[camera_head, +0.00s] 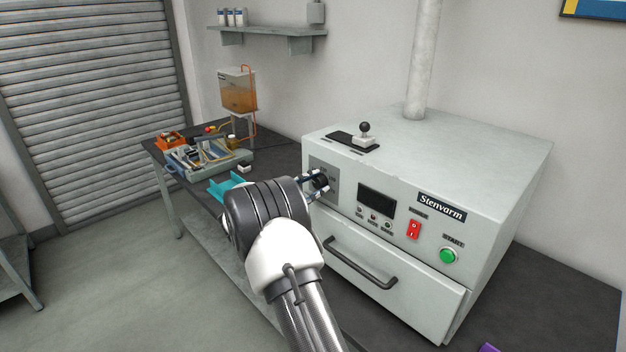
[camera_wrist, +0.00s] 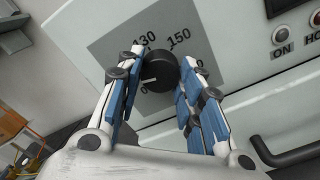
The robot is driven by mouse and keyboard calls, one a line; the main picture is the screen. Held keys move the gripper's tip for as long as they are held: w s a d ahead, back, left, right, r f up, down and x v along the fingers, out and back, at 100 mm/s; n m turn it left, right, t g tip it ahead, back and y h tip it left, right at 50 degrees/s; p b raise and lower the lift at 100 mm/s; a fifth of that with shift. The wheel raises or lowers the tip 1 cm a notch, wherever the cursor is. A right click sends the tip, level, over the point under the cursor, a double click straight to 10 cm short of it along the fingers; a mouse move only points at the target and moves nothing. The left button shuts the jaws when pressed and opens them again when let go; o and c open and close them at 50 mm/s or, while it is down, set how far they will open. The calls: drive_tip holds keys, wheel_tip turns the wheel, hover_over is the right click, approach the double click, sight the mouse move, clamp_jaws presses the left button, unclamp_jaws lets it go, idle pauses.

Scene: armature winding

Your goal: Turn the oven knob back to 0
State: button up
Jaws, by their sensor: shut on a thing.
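The oven knob (camera_wrist: 159,70) is black and round with a short white pointer mark. It sits on a grey dial plate (camera_wrist: 110,42) printed with 130, 150 and 0. In the wrist view the mark is at the knob's lower left, close to the 0. My gripper (camera_wrist: 158,78) is shut on the knob, with a blue-padded finger on either side of it. In the head view my gripper (camera_head: 314,188) reaches the knob (camera_head: 321,181) at the left of the oven front (camera_head: 400,190), and my arm hides part of the dial area.
Right of the dial are a dark display (camera_head: 377,201), a red switch (camera_head: 413,229) and a green start button (camera_head: 448,256). A drawer handle (camera_head: 360,268) juts out below. A cluttered workbench (camera_head: 165,152) is at the left.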

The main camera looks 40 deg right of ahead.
drive_tip(key=n+p, duration=0.3)
drive_tip(key=n, duration=0.2)
drive_tip(key=shift+r, duration=0.1)
drive_tip(key=shift+n+p, duration=1)
drive_tip(key=shift+n, duration=0.7)
drive_tip(key=o, duration=1.1)
drive_tip(key=a, duration=0.8)
drive_tip(key=s+a, duration=0.1)
drive_tip(key=a, duration=0.3)
